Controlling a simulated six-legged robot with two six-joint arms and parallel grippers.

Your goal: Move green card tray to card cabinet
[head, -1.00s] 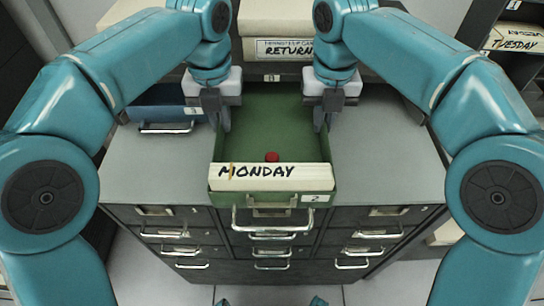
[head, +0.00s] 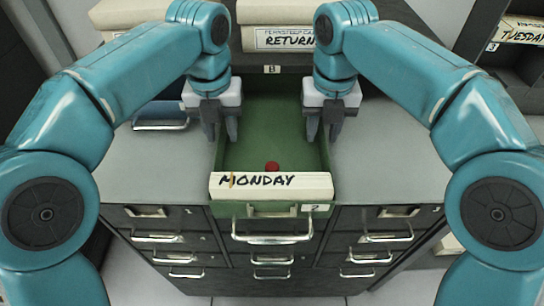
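The green card tray (head: 262,150) lies on the grey top of the card cabinet (head: 375,165), near its front edge. Cream cards marked MONDAY (head: 290,187) fill its front end, a small red piece (head: 272,167) is behind them, and a label 2 is on its front. My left gripper (head: 221,136) is at the tray's left wall and my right gripper (head: 324,134) at its right wall. Each has one finger inside the tray and one outside, with the fingers apart. Whether they touch the walls is unclear.
A blue tray (head: 160,115) lies behind my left arm on the cabinet top. A box marked RETURN (head: 287,38) stands on the dark shelf at the back. A TUESDAY box (head: 525,30) is in a rack at upper right.

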